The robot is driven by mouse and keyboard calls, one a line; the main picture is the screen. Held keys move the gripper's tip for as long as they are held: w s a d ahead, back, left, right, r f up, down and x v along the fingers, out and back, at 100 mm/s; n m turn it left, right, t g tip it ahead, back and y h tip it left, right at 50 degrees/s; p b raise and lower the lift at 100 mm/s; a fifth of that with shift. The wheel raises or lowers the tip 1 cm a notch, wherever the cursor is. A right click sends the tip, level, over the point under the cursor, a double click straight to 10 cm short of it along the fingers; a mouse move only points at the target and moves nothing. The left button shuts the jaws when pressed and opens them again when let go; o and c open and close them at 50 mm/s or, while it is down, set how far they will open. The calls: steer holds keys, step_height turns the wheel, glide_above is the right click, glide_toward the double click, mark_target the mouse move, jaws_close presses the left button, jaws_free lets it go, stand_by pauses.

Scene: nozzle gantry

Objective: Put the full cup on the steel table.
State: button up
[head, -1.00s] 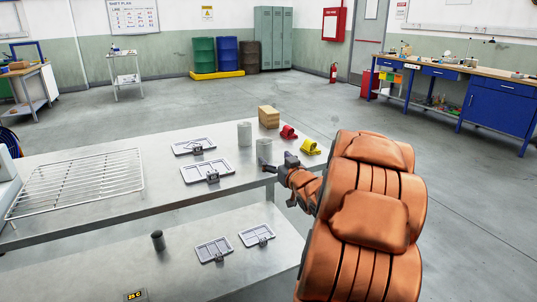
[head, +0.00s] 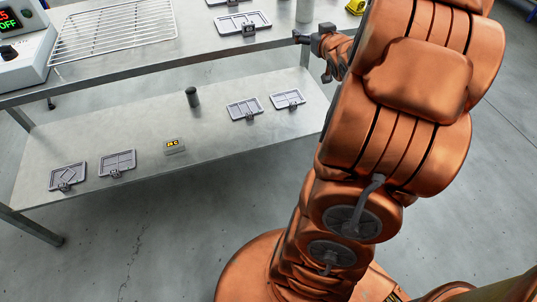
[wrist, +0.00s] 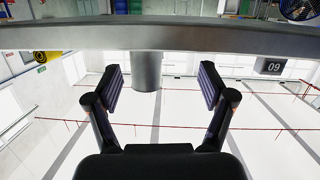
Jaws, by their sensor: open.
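The steel table (head: 110,72) has a top and a lower shelf (head: 70,142). A light grey cylinder (head: 305,10) stands on the top near its right end, cut by the upper frame edge. A dark grey cylinder (head: 192,97) stands upright on the lower shelf. Whether either is the full cup, I cannot tell; no contents show. My gripper (head: 300,37) is at the table's right front edge, close to the light cylinder. The wrist view looks upside down; my gripper (wrist: 160,88) is open and empty, with a grey cylinder (wrist: 147,70) beyond, between its fingers.
A wire rack (head: 115,38) and a box with a red display (head: 22,50) occupy the top's left. Flat hinged trays (head: 245,107) and a small box with yellow characters (head: 174,146) lie on the lower shelf. Bare shelf surrounds the dark cylinder.

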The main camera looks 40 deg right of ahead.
steer(key=s+a+f+g+y, duration=0.1)
steer(key=s+a+f+g, duration=0.2)
steer(key=a, duration=0.3)
steer(key=s+a+f+n+g+y, duration=0.1)
steer(key=s+a+f+g, duration=0.2)
steer(key=a, duration=0.4)
steer(key=s+a+f+g+y, duration=0.1)
steer(key=s+a+f+g, duration=0.15)
steer(key=a, duration=0.35)
steer(key=s+a+n+g+y, duration=0.2)
steer(key=s+a+g, duration=0.6)
steer(key=s+a, duration=1)
steer(key=s, duration=0.2)
steer(key=shift+s+a+f+n+y, duration=0.15)
steer(key=shift+s+a+n+y, duration=0.2)
steer(key=shift+n+y, duration=0.05)
steer(key=shift+g, duration=0.25)
